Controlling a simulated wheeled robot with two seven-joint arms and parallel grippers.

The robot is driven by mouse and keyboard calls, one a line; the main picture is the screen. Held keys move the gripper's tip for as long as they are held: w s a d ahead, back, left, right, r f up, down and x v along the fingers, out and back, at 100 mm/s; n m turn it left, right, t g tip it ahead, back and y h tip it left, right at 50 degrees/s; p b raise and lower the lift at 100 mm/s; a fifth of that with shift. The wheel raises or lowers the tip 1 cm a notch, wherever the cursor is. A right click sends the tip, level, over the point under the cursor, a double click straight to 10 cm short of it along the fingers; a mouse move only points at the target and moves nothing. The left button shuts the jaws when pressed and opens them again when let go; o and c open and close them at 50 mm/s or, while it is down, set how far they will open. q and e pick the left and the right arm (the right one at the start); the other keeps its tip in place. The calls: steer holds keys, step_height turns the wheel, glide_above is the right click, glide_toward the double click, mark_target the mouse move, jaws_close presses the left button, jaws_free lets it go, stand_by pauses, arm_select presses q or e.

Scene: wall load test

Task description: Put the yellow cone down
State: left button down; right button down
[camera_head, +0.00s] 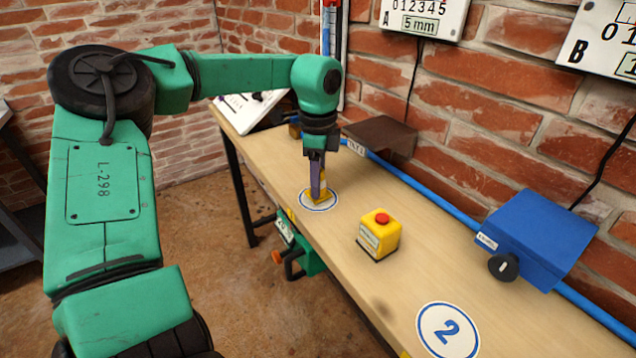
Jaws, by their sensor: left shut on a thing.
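The yellow cone (319,197) is at a round white marker with a blue rim (318,206) on the wooden bench. My left gripper (317,190) points straight down and is shut on the cone. Its fingers cover much of the cone, and only yellow parts show low between and beside them. The cone's base looks level with the bench top, but I cannot tell whether it touches. The cone looks upright. My right gripper is not in view.
A yellow box with a red button (379,234) stands right of the marker. A blue box with a black knob (537,238) and a blue pipe (440,200) run along the brick wall. A second marker, "2" (447,331), lies clear in front.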

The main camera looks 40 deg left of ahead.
arm_select(q)
steer(key=shift+f, duration=0.4)
steer(key=c, duration=0.8)
jaws_free()
steer(key=shift+f, duration=0.1)
steer(key=shift+c, duration=0.2)
steer(key=o, duration=0.4)
steer(key=shift+r, duration=0.25)
step_height(320, 180, up, 12)
steer(key=shift+f, duration=0.1)
